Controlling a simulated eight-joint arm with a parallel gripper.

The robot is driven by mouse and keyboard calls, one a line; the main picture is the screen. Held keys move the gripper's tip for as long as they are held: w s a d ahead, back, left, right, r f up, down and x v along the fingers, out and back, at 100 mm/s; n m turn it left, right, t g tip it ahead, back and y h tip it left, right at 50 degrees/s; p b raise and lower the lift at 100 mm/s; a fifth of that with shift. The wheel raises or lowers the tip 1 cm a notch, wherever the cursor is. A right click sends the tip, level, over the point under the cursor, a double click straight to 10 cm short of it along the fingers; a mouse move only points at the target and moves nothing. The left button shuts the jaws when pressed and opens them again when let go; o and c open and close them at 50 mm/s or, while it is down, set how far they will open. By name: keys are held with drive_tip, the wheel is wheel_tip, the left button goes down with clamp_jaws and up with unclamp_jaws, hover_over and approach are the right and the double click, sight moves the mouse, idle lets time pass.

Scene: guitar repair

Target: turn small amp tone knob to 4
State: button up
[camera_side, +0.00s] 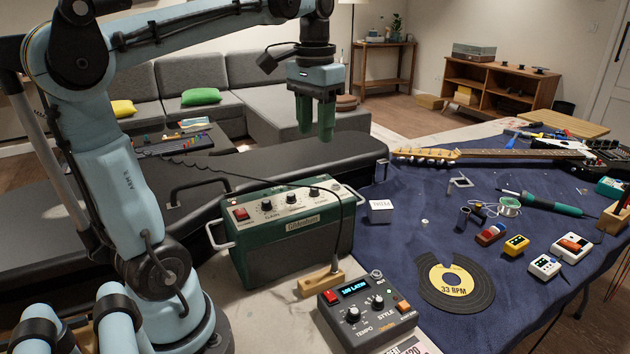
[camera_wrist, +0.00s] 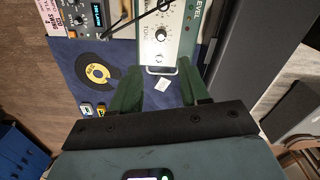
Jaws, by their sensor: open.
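The small amp (camera_side: 297,245) is a green box with a pale top panel and a metal handle at each end. Its panel bears a red switch (camera_side: 240,214) and several black knobs in a row; the middle one (camera_side: 291,198) stands between two others. In the wrist view the amp panel (camera_wrist: 174,52) shows at the top, with a black knob (camera_wrist: 160,34). My gripper (camera_side: 316,133) is open and empty, well above the amp and apart from it; its green fingers also show in the wrist view (camera_wrist: 158,68).
A black cable (camera_side: 270,184) arches over the amp. A grey pedal box (camera_side: 366,312) with knobs and a lit display stands in front. A black-yellow disc (camera_side: 456,285), small pedals and a guitar (camera_side: 480,153) lie on the blue mat (camera_side: 405,243). Space above the amp is mostly free.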

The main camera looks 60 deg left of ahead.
sight(315, 188)
drive_tip(key=shift+a+f, duration=0.1)
drive_tip(key=shift+f, duration=5.85)
clamp_jaws()
